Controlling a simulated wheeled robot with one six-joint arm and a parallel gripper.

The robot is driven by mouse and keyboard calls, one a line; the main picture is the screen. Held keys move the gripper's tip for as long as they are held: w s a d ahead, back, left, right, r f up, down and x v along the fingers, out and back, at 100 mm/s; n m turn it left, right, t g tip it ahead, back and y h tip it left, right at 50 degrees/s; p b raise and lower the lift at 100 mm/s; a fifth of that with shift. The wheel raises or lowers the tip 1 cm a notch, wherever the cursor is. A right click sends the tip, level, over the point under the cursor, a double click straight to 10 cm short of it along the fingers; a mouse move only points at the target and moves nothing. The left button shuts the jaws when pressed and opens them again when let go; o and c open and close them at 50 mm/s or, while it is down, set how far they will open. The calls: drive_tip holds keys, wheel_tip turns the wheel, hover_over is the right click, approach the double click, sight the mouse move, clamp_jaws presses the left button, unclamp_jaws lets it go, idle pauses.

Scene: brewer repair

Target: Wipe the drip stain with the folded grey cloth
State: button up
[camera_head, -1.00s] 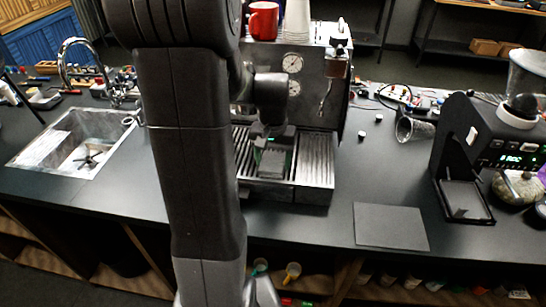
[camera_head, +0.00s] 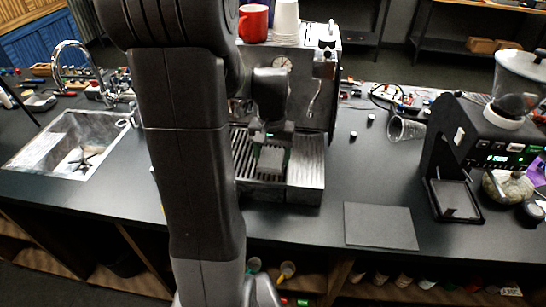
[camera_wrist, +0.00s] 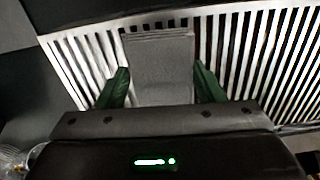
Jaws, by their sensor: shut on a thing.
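The folded grey cloth (camera_wrist: 160,68) is between the green fingers of my gripper (camera_wrist: 160,88) in the wrist view. The gripper is shut on it, a finger at each side. The cloth is over the slatted metal drip tray (camera_wrist: 265,60) of the espresso machine; I cannot tell if it touches the slats. In the head view my gripper (camera_head: 271,152) and the cloth (camera_head: 270,160) show small over the middle of the drip tray (camera_head: 306,160). No drip stain can be made out; the cloth, gripper and my arm hide part of the tray.
The espresso machine (camera_head: 310,90) stands behind the tray, with a red mug (camera_head: 253,22) and white cups (camera_head: 286,20) on top. A black grinder (camera_head: 470,140) is at the right. A dark mat (camera_head: 380,226) lies at the front. A sink (camera_head: 70,145) is at the left.

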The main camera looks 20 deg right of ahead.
sight(271, 158)
drive_tip(key=shift+w+a+r+p, duration=0.1)
drive_tip(key=shift+a+r+p, duration=0.2)
drive_tip(key=shift+r, duration=0.35)
drive_tip(key=shift+d+r+p, duration=0.2)
drive_tip(key=shift+r+p, duration=0.4)
drive_tip(key=shift+r, duration=0.15)
drive_tip(key=shift+r+p, duration=1.15)
drive_tip(key=shift+r, duration=0.4)
